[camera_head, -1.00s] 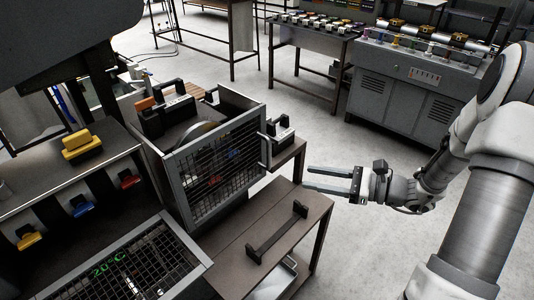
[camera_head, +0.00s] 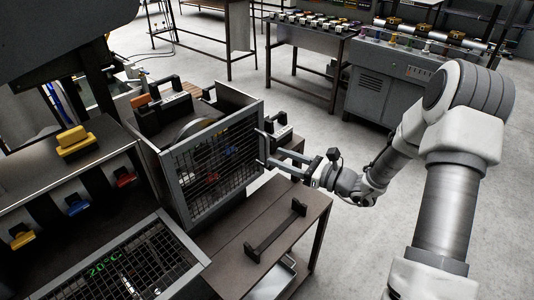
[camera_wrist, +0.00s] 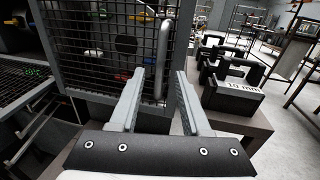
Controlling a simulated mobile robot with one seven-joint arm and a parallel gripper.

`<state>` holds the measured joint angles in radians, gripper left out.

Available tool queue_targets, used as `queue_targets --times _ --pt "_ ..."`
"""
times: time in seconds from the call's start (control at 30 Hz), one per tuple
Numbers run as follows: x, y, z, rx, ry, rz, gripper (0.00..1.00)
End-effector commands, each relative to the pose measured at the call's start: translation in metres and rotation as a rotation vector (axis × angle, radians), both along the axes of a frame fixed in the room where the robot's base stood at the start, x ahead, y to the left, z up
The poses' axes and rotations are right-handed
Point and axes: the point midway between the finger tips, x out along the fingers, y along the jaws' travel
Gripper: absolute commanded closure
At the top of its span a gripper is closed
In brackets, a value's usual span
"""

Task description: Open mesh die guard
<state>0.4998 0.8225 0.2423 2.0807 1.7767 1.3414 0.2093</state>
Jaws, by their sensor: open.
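The mesh die guard (camera_head: 216,166) is a grey-framed panel of dark wire mesh on the front of a box-shaped housing, and it looks closed. It also fills the upper left of the wrist view (camera_wrist: 88,52). A vertical grey bar handle (camera_wrist: 163,58) stands at the guard's right edge. My gripper (camera_head: 274,150) is open, at the right edge of the guard by the handle. In the wrist view my two fingers (camera_wrist: 160,82) point toward the guard, with the lower end of the handle between their tips. Whether they touch it I cannot tell.
A brown side table (camera_head: 240,222) with a dark bar handle (camera_head: 276,232) stands below and right of the guard. Black blocks, one marked 10 mm (camera_wrist: 236,92), sit right of my fingers. A lower mesh panel (camera_head: 128,264) shows 20°C.

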Motion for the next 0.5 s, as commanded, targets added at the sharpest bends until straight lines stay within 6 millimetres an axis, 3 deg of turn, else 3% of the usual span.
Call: queue_targets --times 0.2,0.5 --pt "0.019 0.029 0.0 0.0 -0.001 0.001 0.53" --pt "0.026 0.04 0.0 0.001 0.001 -0.001 0.53"
